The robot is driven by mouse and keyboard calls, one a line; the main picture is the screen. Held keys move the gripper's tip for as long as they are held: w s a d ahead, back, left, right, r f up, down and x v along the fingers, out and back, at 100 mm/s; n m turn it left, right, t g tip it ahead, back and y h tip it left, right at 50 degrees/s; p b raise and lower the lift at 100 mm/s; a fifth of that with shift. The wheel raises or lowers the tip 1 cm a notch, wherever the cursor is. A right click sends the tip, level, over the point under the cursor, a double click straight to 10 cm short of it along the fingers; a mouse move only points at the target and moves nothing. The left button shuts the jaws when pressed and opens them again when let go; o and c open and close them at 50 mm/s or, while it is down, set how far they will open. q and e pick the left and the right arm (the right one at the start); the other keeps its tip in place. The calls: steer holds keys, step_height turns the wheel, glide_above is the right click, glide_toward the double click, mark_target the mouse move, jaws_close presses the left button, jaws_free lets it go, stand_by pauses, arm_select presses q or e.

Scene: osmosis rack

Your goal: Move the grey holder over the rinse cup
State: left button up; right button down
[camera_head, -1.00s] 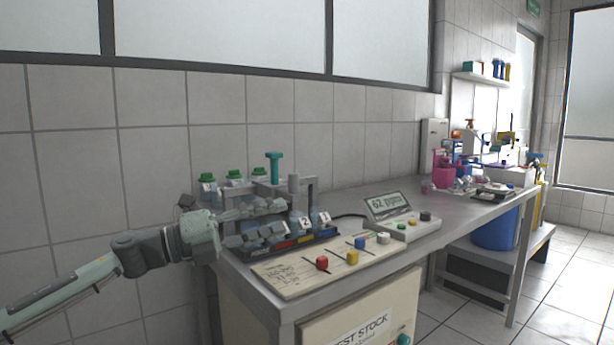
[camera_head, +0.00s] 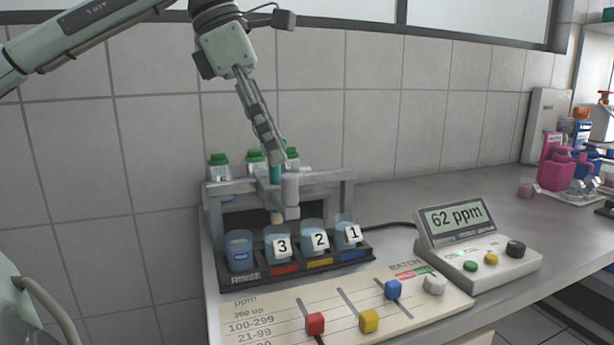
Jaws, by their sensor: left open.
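The grey holder (camera_head: 291,190) sits on the grey rail of the rack (camera_head: 334,181), about above the cup marked 3 (camera_head: 279,243). A teal rod (camera_head: 275,174) stands beside it, with a pale tip (camera_head: 277,217) below. The rinse cup (camera_head: 240,252) is at the left end of the dark tray, left of the holder. My left gripper (camera_head: 270,146) comes down from above, its fingers open and seen nearly edge-on. Its fingertips overlap the top of the teal rod and lie close to the holder; I cannot tell whether they touch. My right gripper is not in view.
Cups 2 (camera_head: 315,237) and 1 (camera_head: 347,234) stand right of cup 3. Green-capped bottles (camera_head: 219,166) stand behind the rail. A slider board (camera_head: 340,318) lies in front, and a meter reading 62 ppm (camera_head: 462,222) stands to the right.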

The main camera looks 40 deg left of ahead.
mark_target(287, 175)
arm_select(q)
steer(key=x, duration=0.7)
steer(key=shift+s, duration=0.15)
steer(key=shift+r, duration=0.1)
jaws_close()
